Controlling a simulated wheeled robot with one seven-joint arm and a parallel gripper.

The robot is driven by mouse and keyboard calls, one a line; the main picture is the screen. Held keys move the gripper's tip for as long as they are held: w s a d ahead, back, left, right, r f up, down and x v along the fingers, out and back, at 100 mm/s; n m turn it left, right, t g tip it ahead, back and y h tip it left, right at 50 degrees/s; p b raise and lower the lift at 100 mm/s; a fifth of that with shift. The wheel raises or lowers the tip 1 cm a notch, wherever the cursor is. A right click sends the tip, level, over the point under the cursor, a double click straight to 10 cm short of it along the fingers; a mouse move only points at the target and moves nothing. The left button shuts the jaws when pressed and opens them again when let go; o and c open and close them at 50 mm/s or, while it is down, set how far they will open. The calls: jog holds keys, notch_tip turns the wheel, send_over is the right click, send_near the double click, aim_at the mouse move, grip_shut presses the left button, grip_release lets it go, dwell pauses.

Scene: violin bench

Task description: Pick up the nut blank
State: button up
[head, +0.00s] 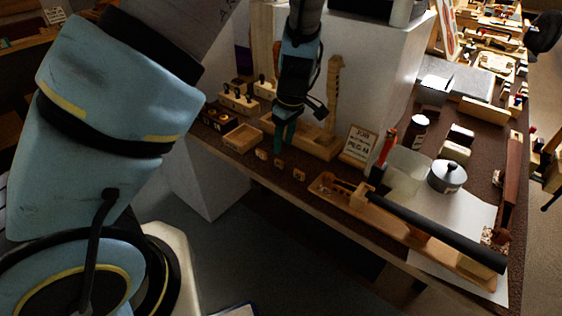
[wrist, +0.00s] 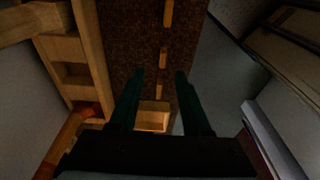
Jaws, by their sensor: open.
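Three small pale wooden pieces stand in a row along the bench's front edge: a left piece (head: 261,155), a middle piece (head: 279,163) and a right piece (head: 299,174). I cannot tell for sure which is the nut blank. In the wrist view the left piece (wrist: 160,87) and middle piece (wrist: 163,56) lie near the line between my fingertips, and the right piece (wrist: 168,12) is farther up. My gripper (head: 284,148) points down over the row, its dark green fingers apart and empty. It also shows in the wrist view (wrist: 160,72).
A small open wooden box (head: 242,138) sits left of the row. A long wooden tray (head: 318,146) lies behind it, with a carved neck (head: 333,85) upright. A small sign (head: 359,143) and a tool tray (head: 400,230) stand to the right. The bench edge is close in front.

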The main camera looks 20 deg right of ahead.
aim_at(279, 161)
jog(key=shift+w+a+f+p, duration=0.15)
jog(key=shift+f+p, duration=0.1)
jog(key=shift+f, duration=0.8)
jog(key=shift+w+a+f+p, duration=0.1)
jog(key=shift+a+f+p, duration=0.1)
jog(key=shift+f, duration=0.8)
jog(key=shift+w+a+f+p, duration=0.1)
jog(key=shift+f+p, duration=0.15)
jog(key=shift+f, duration=0.8)
grip_shut()
